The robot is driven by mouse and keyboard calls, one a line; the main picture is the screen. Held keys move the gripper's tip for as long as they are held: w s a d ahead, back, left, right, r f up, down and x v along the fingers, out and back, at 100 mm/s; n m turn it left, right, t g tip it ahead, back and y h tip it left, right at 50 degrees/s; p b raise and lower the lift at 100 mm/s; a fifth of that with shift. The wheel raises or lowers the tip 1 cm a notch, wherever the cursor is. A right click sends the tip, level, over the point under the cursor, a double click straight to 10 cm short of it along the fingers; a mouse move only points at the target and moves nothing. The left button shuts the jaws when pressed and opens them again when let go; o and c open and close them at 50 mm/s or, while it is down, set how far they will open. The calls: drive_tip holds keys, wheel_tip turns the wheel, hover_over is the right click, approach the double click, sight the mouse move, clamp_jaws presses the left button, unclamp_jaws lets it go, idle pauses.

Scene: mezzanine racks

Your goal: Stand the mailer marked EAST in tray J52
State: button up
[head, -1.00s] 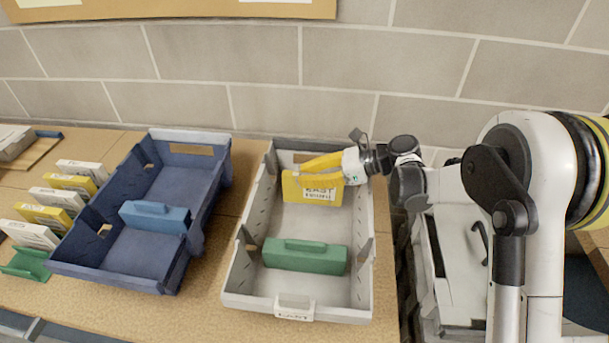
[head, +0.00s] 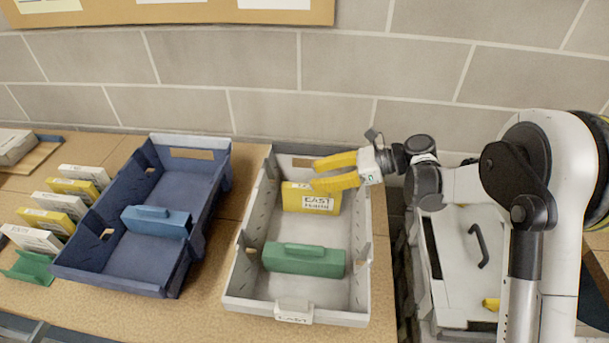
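The yellow mailer (head: 297,199) bears a white label reading EAST. It stands upright, or nearly so, in the back part of the grey tray (head: 242,290). The tray's front tag (head: 293,312) seems to read EAST; I cannot see J52 on any tray. My gripper (head: 318,174) has yellow fingers, spread apart. It is just above the mailer's top right edge and overlaps it in the picture. Whether a finger still touches the mailer is not clear. The mailer's lower edge meets the tray floor as far as I can tell.
A green divider block (head: 304,261) crosses the same tray in front of the mailer. A blue tray (head: 95,275) with a blue block (head: 157,221) stands to the left. Several white and yellow mailers (head: 62,205) stand at far left. A wall is behind.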

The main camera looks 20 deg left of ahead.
drive_tip(key=p+v, duration=0.1)
drive_tip(key=v, duration=0.7)
drive_tip(key=shift+p, duration=0.35)
drive_tip(key=s+d+r+n+t+h, duration=0.3)
drive_tip(key=d+r, duration=0.2)
drive_tip(key=d, duration=0.3)
drive_tip(key=s+d+r+n+t+h, duration=0.2)
drive_tip(key=s+d+r+t+h, duration=0.15)
drive_tip(key=d, duration=0.35)
drive_tip(key=s+d+n+t+h, duration=0.2)
drive_tip(key=s+d, duration=0.4)
drive_tip(key=d, duration=0.3)
drive_tip(key=s+d+n+t+h, duration=0.3)
drive_tip(key=s+d+n, duration=0.4)
drive_tip(key=d, duration=0.3)
drive_tip(key=shift+s+h, duration=0.3)
drive_tip(key=shift+h, duration=0.45)
drive_tip(key=shift+a+r, duration=0.1)
